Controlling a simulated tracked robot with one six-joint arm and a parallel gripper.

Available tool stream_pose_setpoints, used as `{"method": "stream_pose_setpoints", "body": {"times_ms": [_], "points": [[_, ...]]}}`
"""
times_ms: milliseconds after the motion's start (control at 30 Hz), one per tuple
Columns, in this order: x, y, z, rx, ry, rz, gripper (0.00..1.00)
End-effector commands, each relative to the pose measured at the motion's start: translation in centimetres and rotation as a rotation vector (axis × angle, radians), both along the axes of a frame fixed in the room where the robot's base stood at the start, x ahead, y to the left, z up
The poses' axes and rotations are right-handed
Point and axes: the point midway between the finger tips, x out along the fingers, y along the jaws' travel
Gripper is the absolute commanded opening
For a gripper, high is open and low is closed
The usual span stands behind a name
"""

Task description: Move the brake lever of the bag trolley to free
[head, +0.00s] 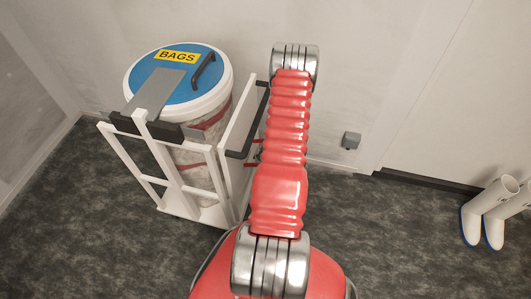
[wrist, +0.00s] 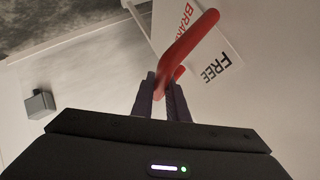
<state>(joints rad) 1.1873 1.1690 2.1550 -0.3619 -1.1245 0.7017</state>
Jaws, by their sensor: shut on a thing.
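The bag trolley (head: 171,179) is a white frame at the left in the head view, holding a round bin with a blue lid (head: 199,87) marked BAGS. In the wrist view the brake lever (wrist: 187,43) is a red bent bar. My gripper (wrist: 161,88) is shut on its lower end, with the dark fingers on either side. The lever slants up to the right across a white label plate (wrist: 219,62). The plate reads BRAKE in red, partly covered by the lever, and FREE in black to the right. My arm hides the gripper in the head view.
A small grey box (head: 351,140) is on the wall right of my arm; a grey box also shows in the wrist view (wrist: 40,103). White boots (head: 490,213) stand at the far right.

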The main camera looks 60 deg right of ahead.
Motion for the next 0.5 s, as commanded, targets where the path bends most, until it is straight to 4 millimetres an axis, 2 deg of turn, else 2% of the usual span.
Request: {"method": "stream_pose_setpoints", "body": {"times_ms": [33, 500], "points": [[0.49, -0.01, 0.32, -0.005, -0.005, 0.012, 0.0], [0.5, -0.09, 0.92, -0.005, -0.006, 0.007, 0.0]]}}
